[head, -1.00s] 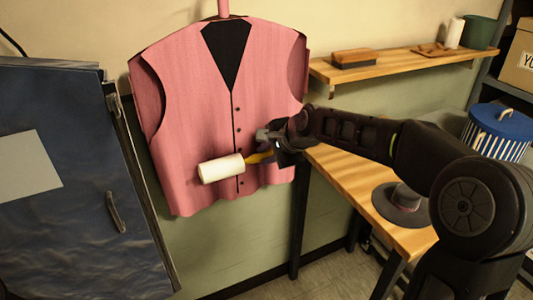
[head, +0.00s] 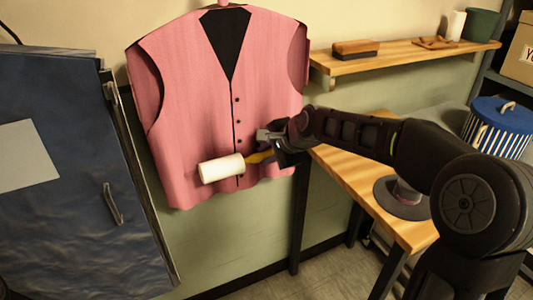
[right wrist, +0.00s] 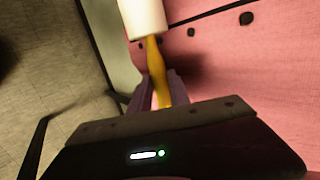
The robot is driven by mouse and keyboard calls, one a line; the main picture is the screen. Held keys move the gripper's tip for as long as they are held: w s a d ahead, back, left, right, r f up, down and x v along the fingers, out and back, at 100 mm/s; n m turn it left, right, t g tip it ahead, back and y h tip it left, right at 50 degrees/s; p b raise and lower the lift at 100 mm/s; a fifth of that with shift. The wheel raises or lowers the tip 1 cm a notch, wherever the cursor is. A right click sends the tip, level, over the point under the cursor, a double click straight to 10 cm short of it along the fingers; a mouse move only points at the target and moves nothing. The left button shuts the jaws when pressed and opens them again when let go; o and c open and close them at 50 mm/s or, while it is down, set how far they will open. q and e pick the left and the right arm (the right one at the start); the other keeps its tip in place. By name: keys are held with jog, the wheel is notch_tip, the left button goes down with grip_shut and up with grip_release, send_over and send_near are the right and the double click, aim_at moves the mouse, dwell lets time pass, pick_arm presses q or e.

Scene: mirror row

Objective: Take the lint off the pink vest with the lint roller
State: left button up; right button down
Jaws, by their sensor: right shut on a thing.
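The pink vest (head: 190,85) hangs on the wall, with dark buttons down its front. It also fills the right side of the right wrist view (right wrist: 240,65). No lint can be made out on it. The lint roller (head: 221,168) has a white cylinder and a yellow handle. It lies across the lower front of the vest; I cannot tell whether it touches the cloth. It shows at the top of the right wrist view (right wrist: 143,17). My right gripper (head: 272,148) is shut on the yellow handle. My left gripper is not in view.
A dark blue cabinet (head: 65,190) stands at the left. A wooden shelf (head: 410,58) with a brush (head: 355,49) is on the wall at the right. Below it is a wooden table (head: 350,180) with a round grey object (head: 402,198). A striped bin (head: 500,128) stands far right.

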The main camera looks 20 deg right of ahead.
jog(key=s, duration=0.7)
jog(key=shift+s+d+b, duration=0.25)
jog(key=shift+s+b, duration=0.15)
jog(key=shift+b, duration=0.05)
jog(key=w, duration=0.5)
jog(key=w+p, duration=0.1)
jog(key=w, duration=0.2)
jog(key=shift+a, duration=0.25)
